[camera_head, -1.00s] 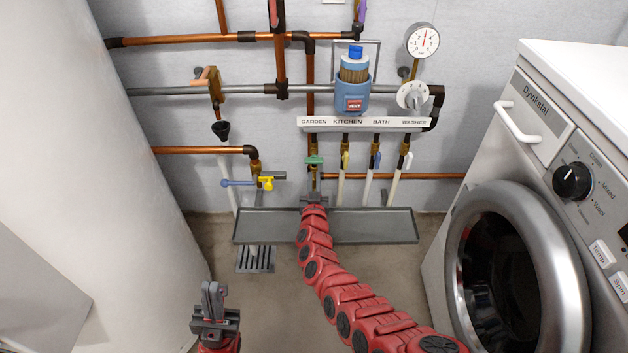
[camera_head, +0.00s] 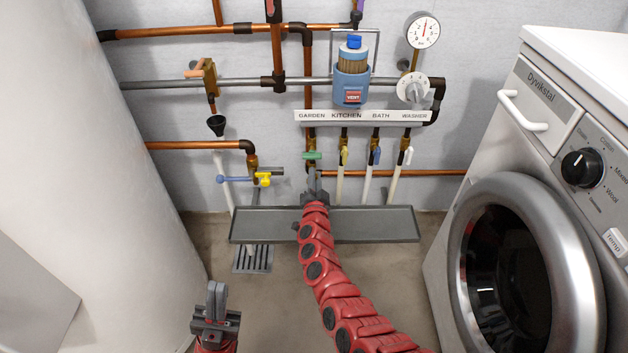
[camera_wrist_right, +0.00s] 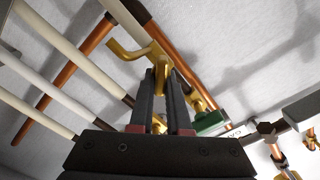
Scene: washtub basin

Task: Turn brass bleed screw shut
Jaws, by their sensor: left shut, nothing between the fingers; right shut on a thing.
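My right gripper (camera_head: 312,181) points up at the garden branch, just below its green lever (camera_head: 312,156). In the right wrist view, the two dark fingers of the right gripper (camera_wrist_right: 161,84) are shut on a brass piece, which I take to be the brass bleed screw (camera_wrist_right: 162,71). A bent brass arm runs from it up to the left, and the fingers hide part of it. In the head view the screw is hidden by the fingers and too small to make out. My left gripper (camera_head: 217,297) is shut and empty, low over the floor at the front left.
A grey drip tray (camera_head: 375,225) lies beneath the branches. A yellow valve (camera_head: 263,179) with a blue lever is left of the right gripper; several branch taps are to its right. A washing machine (camera_head: 545,230) bounds the right side, a white cylinder (camera_head: 130,200) the left.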

